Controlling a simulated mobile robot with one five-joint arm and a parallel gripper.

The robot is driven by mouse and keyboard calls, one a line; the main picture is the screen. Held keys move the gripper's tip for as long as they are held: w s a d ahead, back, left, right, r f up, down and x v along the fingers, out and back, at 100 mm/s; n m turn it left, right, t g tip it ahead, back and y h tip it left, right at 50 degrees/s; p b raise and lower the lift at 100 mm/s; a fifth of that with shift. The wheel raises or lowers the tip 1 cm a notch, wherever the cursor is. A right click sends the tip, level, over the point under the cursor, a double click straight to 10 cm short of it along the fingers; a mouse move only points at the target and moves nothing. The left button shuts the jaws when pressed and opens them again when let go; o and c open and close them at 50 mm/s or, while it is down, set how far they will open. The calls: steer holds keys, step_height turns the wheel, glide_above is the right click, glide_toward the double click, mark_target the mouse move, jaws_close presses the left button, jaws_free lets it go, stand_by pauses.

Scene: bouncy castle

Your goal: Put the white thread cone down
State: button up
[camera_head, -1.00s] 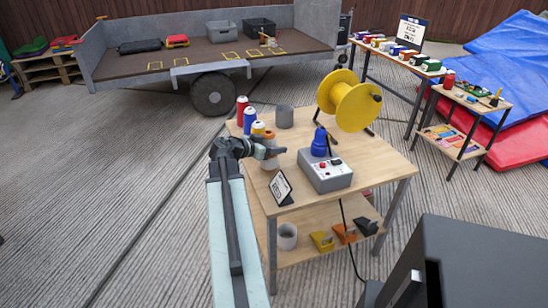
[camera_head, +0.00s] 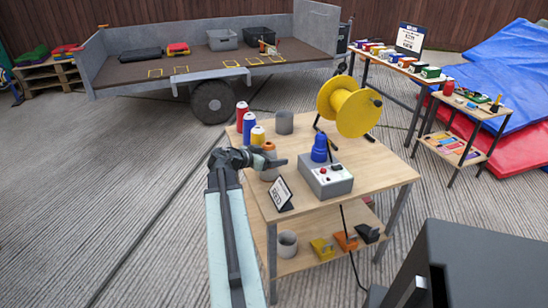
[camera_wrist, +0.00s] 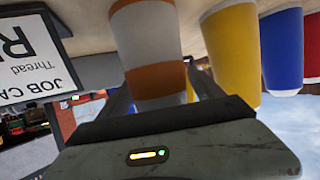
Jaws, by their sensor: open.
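The white thread cone, with orange bands (camera_wrist: 152,45), stands upright on the wooden table among the other cones. In the wrist view it is upside down, between the two fingers of my gripper (camera_wrist: 165,90). In the head view, the cone (camera_head: 269,147) is partly hidden behind my gripper (camera_head: 278,162), which lies across its middle at the table's left side. My gripper is open around the cone. Whether a finger touches it cannot be told. The cone's base is cut off in the wrist view.
Yellow (camera_head: 258,137), blue (camera_head: 249,127) and red (camera_head: 242,114) cones stand just behind. A job card (camera_head: 279,193) stands close in front. A grey control box (camera_head: 326,181), a grey cup (camera_head: 284,123) and a yellow spool (camera_head: 350,106) share the table. Its front right is clear.

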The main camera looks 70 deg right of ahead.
steer(key=p+v, duration=0.4)
steer(key=v, duration=0.7)
steer(key=shift+w+a, duration=0.15)
steer(key=shift+a, duration=0.05)
steer(key=w+a+f+n+t+y, duration=0.2)
steer(key=w+a+f+n, duration=0.2)
steer(key=w+a, duration=0.45)
steer(key=w+a+f+n+t+y, duration=0.2)
steer(key=w+a+f+n, duration=0.2)
steer(key=w+a, duration=0.45)
steer(key=w+a+f+n+t+y, duration=0.25)
steer(key=w+a+n, duration=0.3)
steer(key=a, duration=0.55)
steer(key=w+a+f+n+y, duration=0.2)
steer(key=a+n, duration=0.3)
steer(key=a, duration=1)
steer(key=w+a+f+n+y, duration=0.2)
steer(key=a+n, duration=0.3)
steer(key=a, duration=1)
steer(key=shift+w+a+y, duration=0.25)
steer(key=shift+a+y, duration=0.15)
steer(key=shift+y, duration=0.25)
